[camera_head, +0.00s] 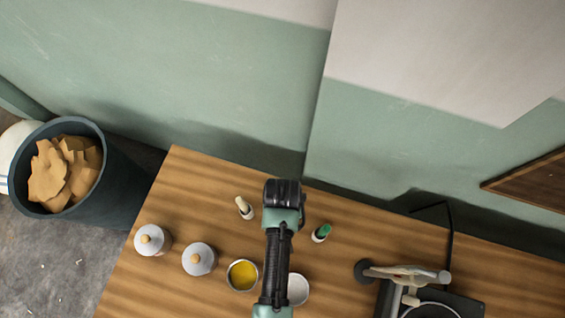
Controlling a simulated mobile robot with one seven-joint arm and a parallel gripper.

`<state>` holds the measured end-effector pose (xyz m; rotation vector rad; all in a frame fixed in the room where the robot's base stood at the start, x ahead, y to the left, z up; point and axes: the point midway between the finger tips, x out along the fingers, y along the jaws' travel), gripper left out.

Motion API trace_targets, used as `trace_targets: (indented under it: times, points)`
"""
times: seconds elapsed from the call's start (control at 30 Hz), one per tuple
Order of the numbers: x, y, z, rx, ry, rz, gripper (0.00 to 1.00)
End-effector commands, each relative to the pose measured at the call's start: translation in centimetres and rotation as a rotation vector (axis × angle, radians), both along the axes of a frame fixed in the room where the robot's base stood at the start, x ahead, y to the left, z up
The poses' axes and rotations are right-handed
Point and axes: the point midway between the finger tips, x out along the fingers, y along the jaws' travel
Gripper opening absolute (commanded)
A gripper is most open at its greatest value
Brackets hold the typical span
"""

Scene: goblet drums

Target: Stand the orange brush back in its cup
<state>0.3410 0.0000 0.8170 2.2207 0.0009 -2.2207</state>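I cannot make out any orange brush. A small pale holder with a cream-tipped piece (244,208) is on the wooden table left of my arm. A similar pale holder with a green-topped piece (321,233) is to the right. A cup with yellow contents (243,275) stands at the lower middle. Right of it a round whitish cup or dish (299,289) is partly hidden by my arm. My arm reaches up the middle and ends in a dark part over the table's back edge. My gripper's fingers cannot be made out, nor anything held in them.
Two grey lidded jars (152,240) (199,259) stand left on the wooden table (185,200). A black device with a pale arm (405,274) and a thin black bent rod are at right. A dark bin (118,185) stands left; a green-and-white wall is behind.

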Motion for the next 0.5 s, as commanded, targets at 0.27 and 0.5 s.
trace_targets:
  times: [0.27,0.5]
  points:
    - [0.01,-0.01,-0.97,0.0,0.0,0.0,0.0]
    - [0.02,-0.01,-0.92,0.0,0.0,-0.001,0.32]
